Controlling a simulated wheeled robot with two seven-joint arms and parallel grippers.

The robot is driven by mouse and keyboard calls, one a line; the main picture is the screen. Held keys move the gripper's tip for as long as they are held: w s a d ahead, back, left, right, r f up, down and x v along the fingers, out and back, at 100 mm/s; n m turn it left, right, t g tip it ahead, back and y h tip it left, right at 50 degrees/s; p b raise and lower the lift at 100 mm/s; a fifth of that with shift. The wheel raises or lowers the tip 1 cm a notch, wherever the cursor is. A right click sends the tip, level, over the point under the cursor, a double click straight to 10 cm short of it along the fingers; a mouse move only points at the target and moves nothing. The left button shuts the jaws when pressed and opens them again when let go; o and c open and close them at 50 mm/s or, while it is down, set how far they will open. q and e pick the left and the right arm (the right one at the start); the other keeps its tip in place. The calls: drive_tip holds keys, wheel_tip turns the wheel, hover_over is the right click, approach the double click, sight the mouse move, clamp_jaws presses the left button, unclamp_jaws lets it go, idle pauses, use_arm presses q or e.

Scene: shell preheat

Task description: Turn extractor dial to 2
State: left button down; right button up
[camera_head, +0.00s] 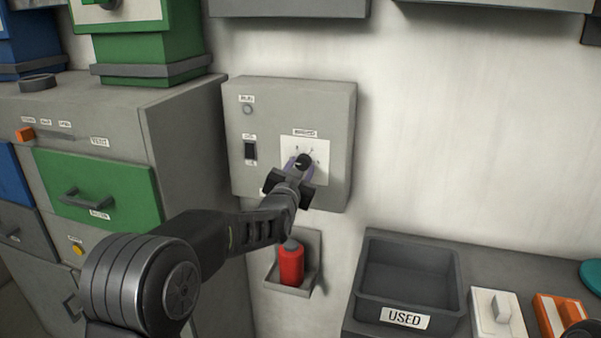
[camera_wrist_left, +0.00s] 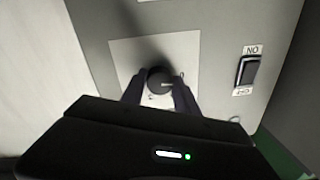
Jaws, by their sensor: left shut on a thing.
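The extractor dial (camera_head: 303,161) is a dark round knob on a white plate on the front of a grey wall box (camera_head: 283,95). My left gripper (camera_head: 297,170) reaches up to it and is shut on the dial. In the left wrist view the dial (camera_wrist_left: 159,80) sits between the two fingers of the left gripper (camera_wrist_left: 160,92), with a light pointer mark on its face. The scale marks around it are too small to read.
A switch (camera_head: 250,150) and a small round lamp (camera_head: 248,109) are left of the dial. A red bottle (camera_head: 291,264) stands in a wall holder below. A bin marked USED (camera_head: 408,318) is at lower right. Green-fronted cabinets (camera_head: 98,187) stand left.

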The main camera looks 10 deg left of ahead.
use_arm(q)
drive_tip(key=m+b, duration=0.3)
drive_tip(key=m, duration=0.2)
drive_tip(key=shift+f+b, duration=0.2)
drive_tip(key=shift+b, duration=0.15)
drive_tip(key=m+b, duration=0.2)
drive_tip(key=m, duration=0.1)
drive_tip(key=shift+a+m+t, duration=0.1)
drive_tip(key=shift+m+t, duration=0.2)
drive_tip(key=shift+r+m+h+b, duration=0.15)
drive_tip(key=shift+m+h+b, duration=0.15)
drive_tip(key=shift+m+b, duration=0.55)
drive_tip(key=shift+m, duration=0.25)
drive_tip(key=c, duration=0.9)
unclamp_jaws()
drive_tip(key=shift+r, duration=0.1)
drive_tip(key=shift+s, duration=0.1)
drive_tip(key=s, duration=0.7)
drive_tip(key=shift+s+a+f+b, duration=0.15)
drive_tip(key=shift+s+f+b, duration=0.1)
drive_tip(key=shift+b, duration=0.05)
